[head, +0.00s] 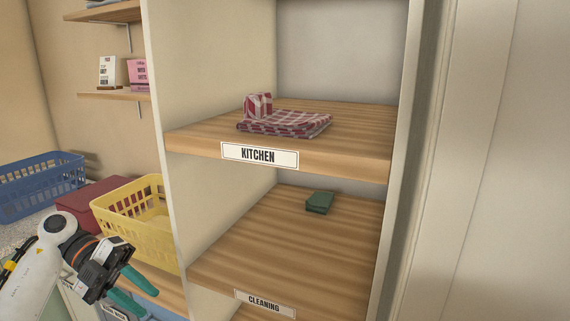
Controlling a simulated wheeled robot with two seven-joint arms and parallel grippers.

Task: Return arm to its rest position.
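My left gripper (150,302) hangs at the lower left, in front of the yellow basket and left of the shelf unit. Its two teal fingers are apart, with nothing seen between them. My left arm (38,270) comes in from the left edge, bent at the wrist. My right arm and gripper are not in view.
A tall shelf unit holds red checked cloths (285,123) on the KITCHEN shelf (350,159) and a green sponge-like block (319,202) on the CLEANING shelf (235,260). A yellow basket (163,238), dark red box (82,204) and blue basket (40,181) stand left.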

